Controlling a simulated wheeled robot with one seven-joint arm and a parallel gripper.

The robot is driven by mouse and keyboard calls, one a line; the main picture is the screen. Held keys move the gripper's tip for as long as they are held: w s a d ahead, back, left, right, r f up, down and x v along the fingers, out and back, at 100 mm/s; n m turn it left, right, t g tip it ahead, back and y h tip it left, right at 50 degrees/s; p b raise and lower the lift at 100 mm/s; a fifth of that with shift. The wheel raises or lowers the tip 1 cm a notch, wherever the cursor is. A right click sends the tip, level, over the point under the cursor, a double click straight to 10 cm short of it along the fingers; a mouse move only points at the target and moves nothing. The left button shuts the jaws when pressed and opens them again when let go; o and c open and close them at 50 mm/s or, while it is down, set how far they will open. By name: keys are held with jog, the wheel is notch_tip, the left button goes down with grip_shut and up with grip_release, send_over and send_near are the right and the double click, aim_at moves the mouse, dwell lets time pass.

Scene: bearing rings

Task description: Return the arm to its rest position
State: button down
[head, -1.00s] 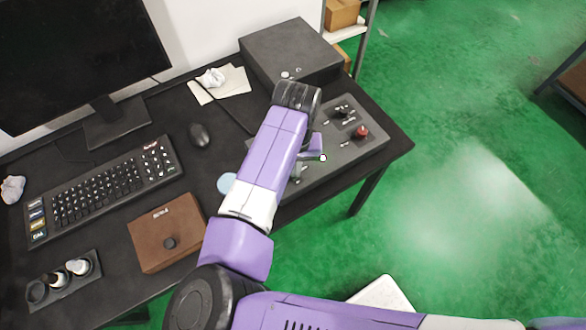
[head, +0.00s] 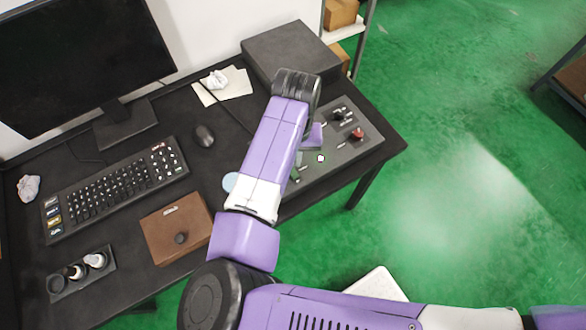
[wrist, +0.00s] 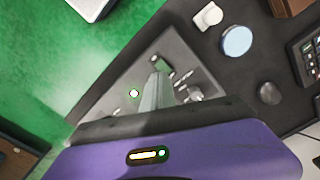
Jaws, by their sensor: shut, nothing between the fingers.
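My purple arm reaches over the desk in the head view, and its wrist hangs above the grey control panel (head: 345,155). My gripper (wrist: 157,92) points down toward this panel in the wrist view; its pale fingers are together with nothing between them. In the head view the arm hides most of the gripper. The panel carries a red knob (head: 357,134), a black knob (head: 338,115) and a small white ball (head: 321,158), which also shows in the wrist view (wrist: 134,93) beside the fingers. I cannot tell whether the fingertips touch the panel.
The black desk holds a dark grey box (head: 290,58) behind the arm, a mouse (head: 204,135), a keyboard (head: 115,190), a monitor (head: 80,50), a brown box (head: 177,228) and a light blue disc (head: 230,182). Green floor (head: 450,200) is open to the right.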

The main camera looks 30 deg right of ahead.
dwell(0.4)
jog(key=w+d+r+m+t+h, duration=0.1)
jog(key=w+d+r+t+h, duration=0.65)
jog(key=w+d+r, duration=0.7)
jog(key=s+d+r+n+t+h, duration=0.1)
jog(key=d+r+n+t, duration=0.15)
jog(key=r+t, duration=0.45)
jog(key=s+d+r+n+t+h, duration=0.1)
jog(key=d+r+n+t, duration=0.15)
jog(key=r, duration=0.95)
jog(key=s+a+f+n+t+y, duration=0.45)
jog(key=s+a+n+y, duration=0.45)
jog(key=s+a, duration=0.4)
jog(key=s+a+f+m+g, duration=0.2)
jog(key=s+f, duration=0.3)
jog(key=s, duration=0.4)
jog(key=s+a+f+m+g+b, duration=0.1)
jog(key=s+a+f+m+g, duration=0.1)
jog(key=s+f, duration=0.3)
jog(key=s+a+f+m+g, duration=0.2)
jog(key=s+f, duration=0.3)
jog(key=s, duration=0.8)
jog(key=shift+s+a+m+g+b, duration=0.25)
jog(key=shift+m+g+b, duration=0.1)
jog(key=shift+m, duration=0.15)
